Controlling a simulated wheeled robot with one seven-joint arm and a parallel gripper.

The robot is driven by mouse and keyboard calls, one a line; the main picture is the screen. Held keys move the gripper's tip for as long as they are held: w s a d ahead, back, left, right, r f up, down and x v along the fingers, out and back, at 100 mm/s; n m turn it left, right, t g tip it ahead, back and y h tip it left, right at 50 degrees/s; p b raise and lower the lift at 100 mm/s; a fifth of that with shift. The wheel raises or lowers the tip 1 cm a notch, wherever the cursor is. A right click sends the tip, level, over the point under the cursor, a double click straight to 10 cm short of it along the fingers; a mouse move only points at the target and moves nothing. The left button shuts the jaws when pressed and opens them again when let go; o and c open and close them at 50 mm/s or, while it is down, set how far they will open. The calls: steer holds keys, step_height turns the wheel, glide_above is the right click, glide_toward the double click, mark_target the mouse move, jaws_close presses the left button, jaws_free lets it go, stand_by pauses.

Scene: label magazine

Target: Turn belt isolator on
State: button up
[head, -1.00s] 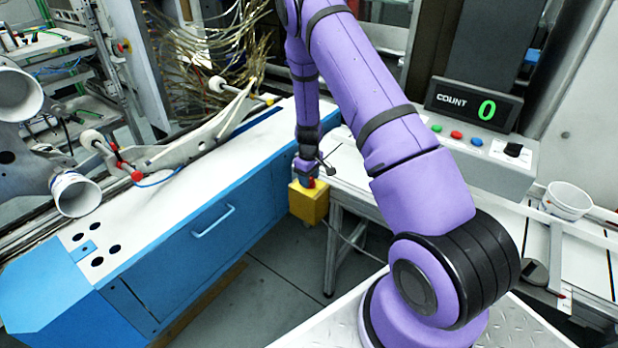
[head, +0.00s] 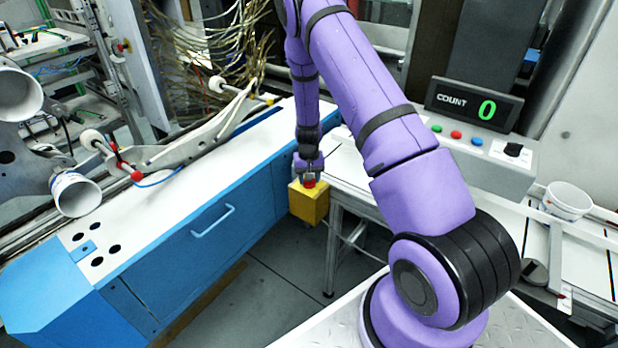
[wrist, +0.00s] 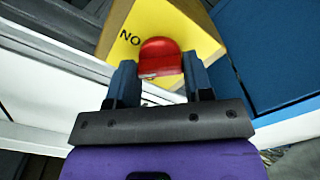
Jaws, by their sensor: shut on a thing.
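The belt isolator is a yellow box (head: 309,204) with a red knob (head: 309,183) on top, beside the end of the blue cabinet. In the wrist view the yellow face (wrist: 185,22) carries black letters that read "NO" from this side, partly covered by the red knob (wrist: 159,58). My gripper (wrist: 160,75) is shut on the red knob, with one dark finger at each side of it. In the head view my gripper (head: 309,174) points down onto the knob from above. Which position the knob is in I cannot tell.
A blue cabinet (head: 205,250) with a white top stands to the left. A conveyor table (head: 362,185) lies behind and right of the isolator. A grey console (head: 500,160) has coloured buttons and a counter (head: 474,104) showing 0. Open floor lies in front.

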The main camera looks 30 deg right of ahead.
steer(key=m, duration=0.4)
steer(key=shift+m, duration=0.3)
steer(key=m, duration=0.4)
steer(key=shift+m, duration=0.4)
steer(key=o, duration=0.9)
steer(key=shift+r, duration=0.15)
step_height(320, 180, up, 11)
steer(key=shift+f, duration=0.2)
